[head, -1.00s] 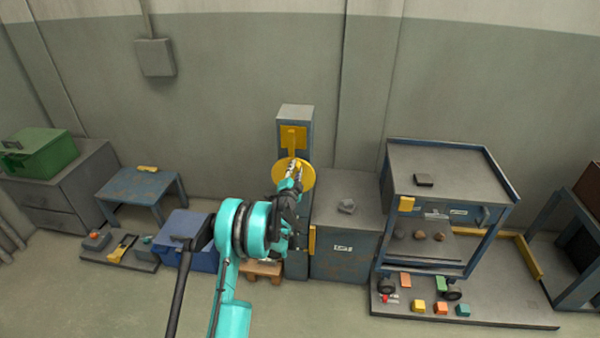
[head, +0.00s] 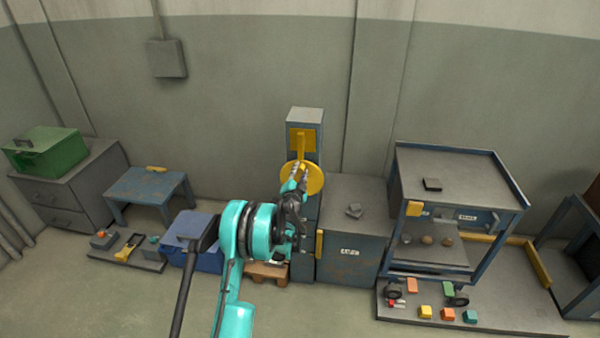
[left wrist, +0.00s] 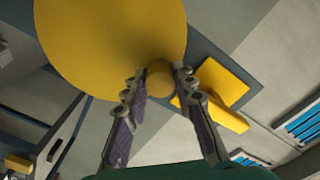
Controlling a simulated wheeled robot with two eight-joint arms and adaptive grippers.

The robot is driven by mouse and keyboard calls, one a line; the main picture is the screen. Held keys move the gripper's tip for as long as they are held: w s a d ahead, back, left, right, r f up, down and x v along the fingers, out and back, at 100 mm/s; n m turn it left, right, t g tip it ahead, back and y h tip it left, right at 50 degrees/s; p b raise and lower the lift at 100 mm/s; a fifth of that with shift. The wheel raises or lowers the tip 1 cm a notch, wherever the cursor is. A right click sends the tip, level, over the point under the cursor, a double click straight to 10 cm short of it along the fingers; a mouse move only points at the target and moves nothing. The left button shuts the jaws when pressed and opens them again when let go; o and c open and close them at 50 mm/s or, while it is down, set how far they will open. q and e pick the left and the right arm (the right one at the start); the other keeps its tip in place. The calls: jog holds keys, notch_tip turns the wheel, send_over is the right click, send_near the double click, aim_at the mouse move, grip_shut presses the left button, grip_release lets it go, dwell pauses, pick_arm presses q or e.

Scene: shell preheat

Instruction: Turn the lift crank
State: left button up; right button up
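The lift crank is a yellow disc (head: 316,178) on the front of a grey-blue column (head: 306,116). The disc also fills the upper left of the left wrist view (left wrist: 105,40), with a short round yellow knob (left wrist: 160,78) near its edge. My left gripper (head: 299,172) is at the disc's face and covers part of it. In the left wrist view its two fingers (left wrist: 161,72) are apart, one on each side of the knob, with a narrow gap seeming to show beside it. Contact is unclear. My right gripper is in no view.
A grey-blue cabinet (head: 350,245) stands right of the column, with a wheeled cart (head: 460,175) beyond it. A blue bin (head: 190,228) and a low blue table (head: 150,185) are to the left. A wooden pallet (head: 267,272) lies at the column's foot.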

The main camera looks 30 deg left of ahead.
pick_arm(q)
jog(key=o, duration=0.4)
jog(key=shift+a, duration=0.1)
jog(key=shift+s, duration=0.1)
jog(key=v, duration=1.2)
